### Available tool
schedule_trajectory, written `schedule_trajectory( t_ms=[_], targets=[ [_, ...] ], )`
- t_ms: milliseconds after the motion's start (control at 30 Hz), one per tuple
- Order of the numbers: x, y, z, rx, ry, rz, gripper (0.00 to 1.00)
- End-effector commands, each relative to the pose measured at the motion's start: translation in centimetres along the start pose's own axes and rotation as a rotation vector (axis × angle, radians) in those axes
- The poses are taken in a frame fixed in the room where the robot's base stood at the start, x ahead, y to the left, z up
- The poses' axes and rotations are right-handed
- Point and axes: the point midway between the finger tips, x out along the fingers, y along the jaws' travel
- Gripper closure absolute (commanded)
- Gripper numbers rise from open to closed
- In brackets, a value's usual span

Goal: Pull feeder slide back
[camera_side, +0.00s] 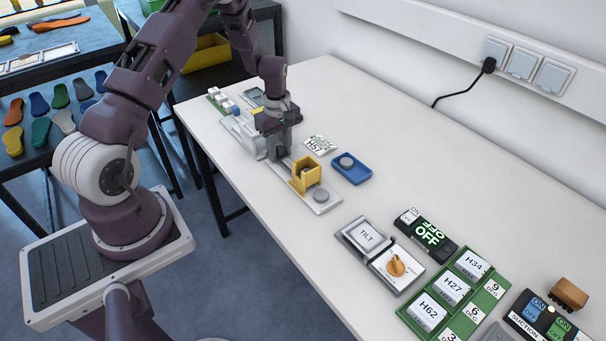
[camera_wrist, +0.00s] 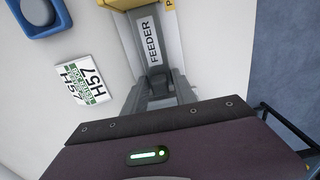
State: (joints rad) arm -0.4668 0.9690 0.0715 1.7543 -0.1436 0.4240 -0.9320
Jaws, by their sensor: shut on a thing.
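The feeder slide (camera_wrist: 152,42) is a grey bar marked FEEDER, seen in the wrist view running down from a yellow housing (camera_wrist: 171,20). My gripper (camera_wrist: 158,90) is shut on the dark grip at the slide's near end; the fingers partly hide this grip. In the side view my gripper (camera_side: 278,152) points down at the table, just behind and left of the yellow housing (camera_side: 306,174). The slide itself is mostly hidden in the side view.
A blue tray (camera_side: 362,176) with a round grey piece and an H57 card (camera_side: 319,145) lie right of the feeder. A tilt control box (camera_side: 397,264) and a green label rack (camera_side: 455,312) are nearer the camera. The table's back right is clear.

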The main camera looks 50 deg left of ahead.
Motion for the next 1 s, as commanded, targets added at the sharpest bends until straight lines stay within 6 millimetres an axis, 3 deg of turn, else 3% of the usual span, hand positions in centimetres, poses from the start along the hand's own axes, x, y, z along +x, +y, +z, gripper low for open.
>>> schedule_trajectory(
  t_ms=[33, 67, 367, 1000],
  targets=[
    [0.0, 0.1, -0.3, -0.001, 0.001, 0.002, 0.93],
    [0.0, 0.1, -0.2, -0.001, 0.001, 0.002, 0.64],
    [-0.4, 0.1, -0.2, 0.0, 0.002, 0.002, 0.64],
    [-6.7, 0.0, -0.2, 0.001, 0.001, 0.001, 0.64]
  ],
)
